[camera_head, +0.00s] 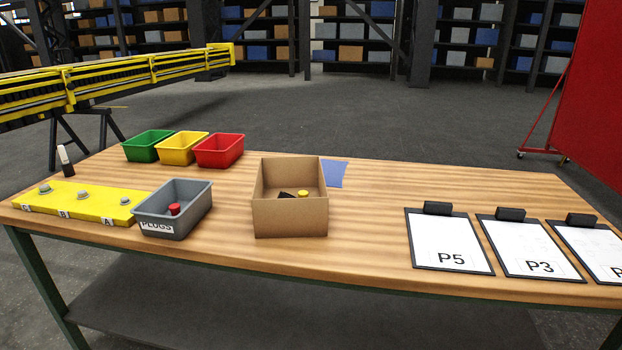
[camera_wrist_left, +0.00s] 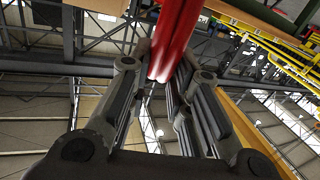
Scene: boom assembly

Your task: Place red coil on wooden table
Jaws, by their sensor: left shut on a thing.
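The wooden table (camera_head: 370,215) stands in front of me in the head view. In the left wrist view my left gripper (camera_wrist_left: 165,82) is shut on the red coil (camera_wrist_left: 176,42), which shows as smooth red strands running up past the top edge of the picture. The rest of the coil is out of frame. Neither gripper shows in the head view, and no red coil lies on the table there.
An open cardboard box (camera_head: 290,218) holds small parts. Green (camera_head: 147,150), yellow (camera_head: 181,153) and red (camera_head: 219,155) bins stand behind a grey PLUGS bin (camera_head: 172,225) and a yellow plate (camera_head: 75,203). Clipboards (camera_head: 451,258) lie right. The table's right-centre is clear.

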